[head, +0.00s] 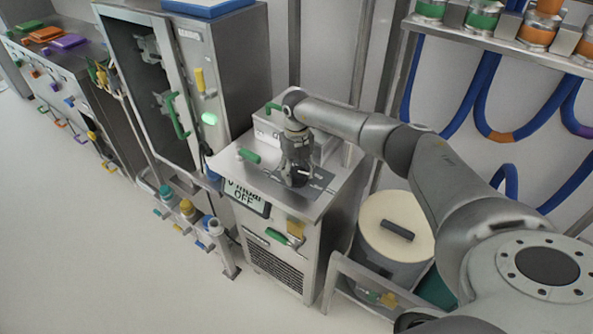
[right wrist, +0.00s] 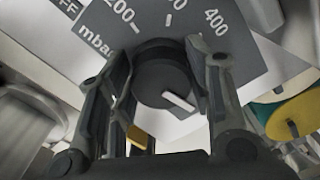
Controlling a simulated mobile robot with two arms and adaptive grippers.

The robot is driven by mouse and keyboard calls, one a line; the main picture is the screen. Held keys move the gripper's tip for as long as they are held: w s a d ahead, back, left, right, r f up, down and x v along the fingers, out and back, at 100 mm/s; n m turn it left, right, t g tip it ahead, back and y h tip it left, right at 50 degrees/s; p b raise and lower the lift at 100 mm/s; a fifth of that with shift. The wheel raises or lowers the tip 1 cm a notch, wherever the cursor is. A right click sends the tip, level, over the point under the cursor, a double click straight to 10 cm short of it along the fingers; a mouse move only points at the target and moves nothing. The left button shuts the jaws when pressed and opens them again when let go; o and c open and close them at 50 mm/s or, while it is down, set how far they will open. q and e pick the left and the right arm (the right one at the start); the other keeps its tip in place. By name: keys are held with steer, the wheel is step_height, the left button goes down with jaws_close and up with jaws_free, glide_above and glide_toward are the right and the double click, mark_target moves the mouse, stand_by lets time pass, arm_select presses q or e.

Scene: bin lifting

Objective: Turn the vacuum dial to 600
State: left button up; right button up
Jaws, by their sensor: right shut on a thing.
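The vacuum dial (right wrist: 160,76) is a dark round knob with a white bar mark, which sits at its lower right in the right wrist view. Its dark scale plate (right wrist: 100,20) shows 200, 400 and "mbar"; the number between is partly cut off and no 600 is visible. My right gripper (right wrist: 157,58) is shut on the dial, one finger on each side. In the head view, the right gripper (head: 297,174) points down onto the top of the steel vacuum unit (head: 290,228) and mostly hides the dial.
A steel cabinet (head: 240,60) with a door and a green lit button stands to the left. A lidded round bin (head: 395,225) stands right of the unit, under my right arm. The floor at left is clear.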

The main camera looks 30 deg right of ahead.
mark_target(297, 170)
steer(key=shift+m, duration=0.3)
steer(key=o, duration=1)
step_height(297, 170, up, 12)
stand_by(0.6)
